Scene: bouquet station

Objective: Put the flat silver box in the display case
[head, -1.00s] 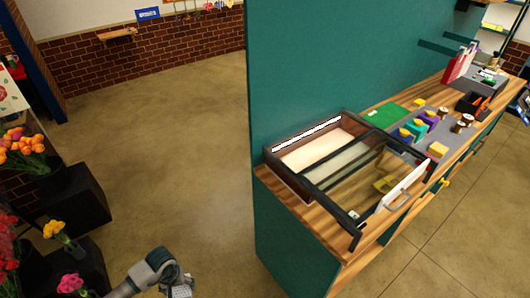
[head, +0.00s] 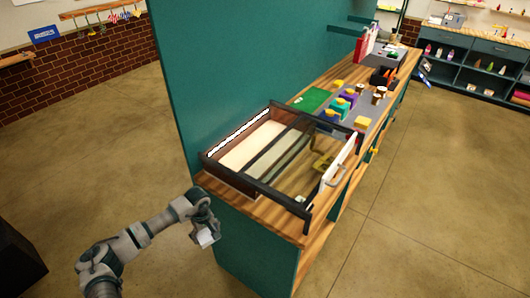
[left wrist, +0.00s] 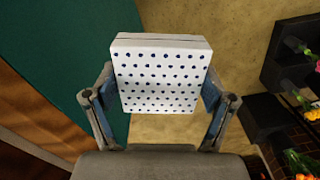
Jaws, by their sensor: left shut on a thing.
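My left gripper (head: 202,222) is shut on a small flat box, pale in the head view (head: 206,237). In the left wrist view the box (left wrist: 160,75) is white with dark blue dots, held between the two fingers of the left gripper (left wrist: 157,95). The display case (head: 240,152) is a dark-framed case with a pale floor on the wooden counter. Its left part is uncovered, and a glass panel covers the right part. The held box is in the air, left of and below the near end of the case. My right gripper is not in view.
The wooden counter (head: 275,222) has a teal end panel (head: 240,255) near my left arm. A tall teal wall (head: 215,70) stands behind the case. Farther along lie a green mat (head: 311,101) and several small coloured boxes.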

